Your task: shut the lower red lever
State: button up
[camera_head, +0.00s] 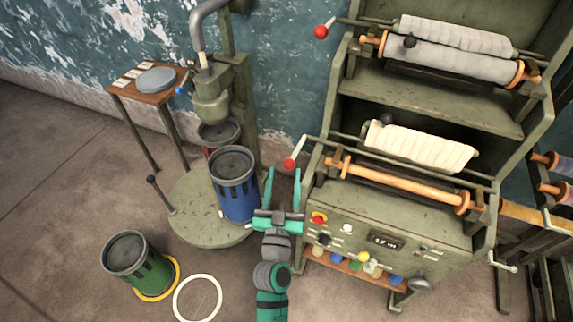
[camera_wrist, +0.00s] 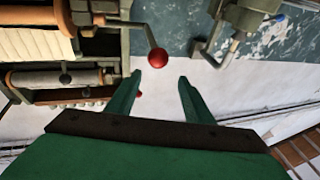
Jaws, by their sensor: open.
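The lower red lever (camera_head: 290,164) is a round red knob on a pale arm, at the left side of the green roller machine, level with the cream roller. It also shows in the wrist view (camera_wrist: 158,57), just beyond my fingertips and near the line between them. My gripper (camera_head: 284,177) is open and empty, its two teal fingers pointing up at the knob. The fingers also show in the wrist view (camera_wrist: 160,80). I see no contact with the knob. The upper red lever (camera_head: 321,31) is higher on the same side; its knob is partly hidden by a finger in the wrist view.
The machine's control panel (camera_head: 362,236) is right of my gripper. A green bin (camera_head: 143,266) and a white ring (camera_head: 197,299) are on the floor at lower left.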

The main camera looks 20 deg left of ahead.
jog(key=shift+v, duration=0.9)
jog(key=s+d+f+m+g+h, duration=0.1)
jog(key=s+d+f, duration=0.4)
jog(key=s, duration=0.3)
jog(key=s+d+f+g+h, duration=0.1)
jog(key=s+d+f, duration=0.45)
jog(key=s, duration=0.25)
jog(key=s+d+m+g+h, duration=0.1)
jog(key=s+d, duration=0.3)
jog(key=s, duration=0.4)
jog(key=s+d+m+g+h, duration=0.1)
jog(key=s+d, duration=0.3)
jog(key=s, duration=0.4)
jog(key=shift+s+d+r+g+h, duration=0.25)
jog(key=shift+r+h, duration=0.2)
jog(key=shift+h, duration=0.25)
